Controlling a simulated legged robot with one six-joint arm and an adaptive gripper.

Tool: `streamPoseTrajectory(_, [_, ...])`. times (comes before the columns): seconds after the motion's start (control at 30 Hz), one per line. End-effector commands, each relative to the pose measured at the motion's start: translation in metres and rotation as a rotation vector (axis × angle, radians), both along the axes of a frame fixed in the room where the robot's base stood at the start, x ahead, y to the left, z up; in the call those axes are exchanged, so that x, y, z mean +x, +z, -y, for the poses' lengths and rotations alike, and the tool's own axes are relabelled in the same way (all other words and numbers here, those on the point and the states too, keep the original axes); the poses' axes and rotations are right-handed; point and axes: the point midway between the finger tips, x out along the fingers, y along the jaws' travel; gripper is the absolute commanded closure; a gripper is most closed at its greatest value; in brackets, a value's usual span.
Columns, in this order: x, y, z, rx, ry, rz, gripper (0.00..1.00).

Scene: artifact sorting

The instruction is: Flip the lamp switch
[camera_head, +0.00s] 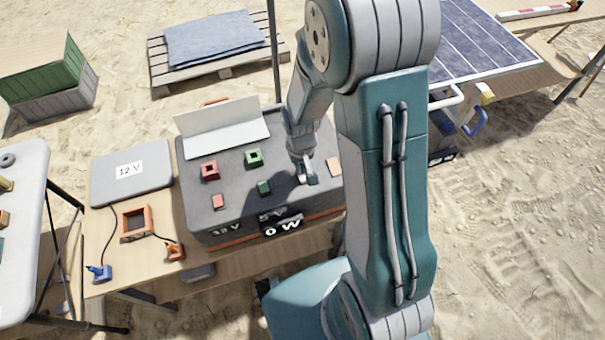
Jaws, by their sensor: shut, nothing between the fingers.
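A dark grey power box (238,210) stands on the wooden table, with a display reading "0 W" (284,226) on its front. Its top carries a red socket-like block (210,171), a green one (254,157), a small red piece (218,201), a small green piece (264,187) and a flat peach piece (335,165). I cannot tell which of these, if any, is the lamp switch. My gripper (308,180) is shut and empty, pointing down at the right part of the box top, between the green and peach pieces. Contact cannot be judged, and the spot under the fingers is hidden.
A grey "12 V" case (131,171), an orange frame (137,223), and blue (99,272) and orange (175,251) plugs with cables lie left on the table. A white panel (225,128) and a dark pole (273,60) stand behind. A solar panel (470,45) is at right.

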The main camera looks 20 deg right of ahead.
Motion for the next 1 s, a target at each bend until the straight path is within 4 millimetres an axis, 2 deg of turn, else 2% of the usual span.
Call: streamPoseTrajectory(1.0, [0.000,0.068,0.000,0.000,0.000,0.002,1.00])
